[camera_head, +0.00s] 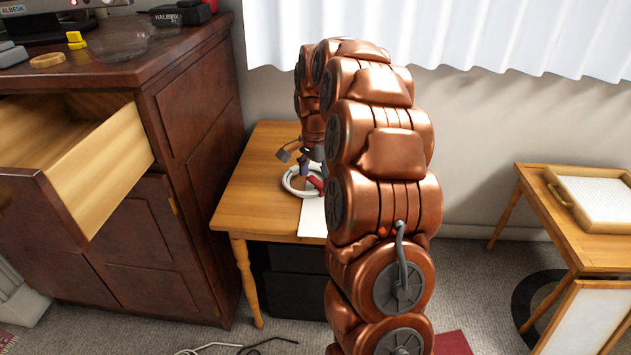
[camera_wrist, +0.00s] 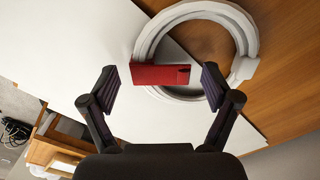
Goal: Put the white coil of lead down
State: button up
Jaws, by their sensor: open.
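The white coil of lead (camera_head: 290,187) lies on the small wooden table, partly on a white sheet (camera_head: 311,220). In the wrist view the coil (camera_wrist: 147,45) is a thick ring with a bulge at its right side. A small red block (camera_wrist: 150,75) lies at the coil's near edge; I cannot tell whether it is joined to it. My gripper (camera_wrist: 160,82) is open, with its fingers apart on either side of the red block. In the head view my arm hides part of the gripper and table.
A dark wood cabinet (camera_head: 195,110) with an open drawer (camera_head: 105,160) stands left of the table (camera_head: 255,190). A second table (camera_head: 570,235) with a tray (camera_head: 560,195) stands at the right. A white curtain hangs behind. Cables (camera_head: 240,347) lie on the carpet.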

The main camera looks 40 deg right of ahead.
notch_tip(320, 180, up, 11)
jog(key=p, duration=0.2)
jog(key=s+a+n, duration=0.4)
jog(key=s+a, duration=0.1)
jog(key=a, duration=0.3)
jog(key=s+a+f+n+g, duration=0.1)
jog(key=s+a+n, duration=0.3)
jog(key=s, duration=0.6)
jog(key=s+a+f+n+g, duration=0.1)
jog(key=s+a+f+n, duration=0.3)
jog(key=s+a, duration=0.3)
jog(key=s+a+f+n+g, duration=0.1)
jog(key=s+a+n, duration=0.4)
jog(key=s, duration=0.8)
jog(key=shift+s+a+f+g, duration=0.3)
jog(key=shift+f+g, duration=0.1)
jog(key=shift+f, duration=0.3)
notch_tip(320, 180, up, 31)
jog(key=w+t+p, duration=0.1)
jog(key=t+p, duration=0.1)
jog(key=p, duration=2.7)
jog(key=shift+w+d+p, duration=0.2)
jog(key=shift+w+p, duration=0.1)
jog(key=shift+p, duration=0.1)
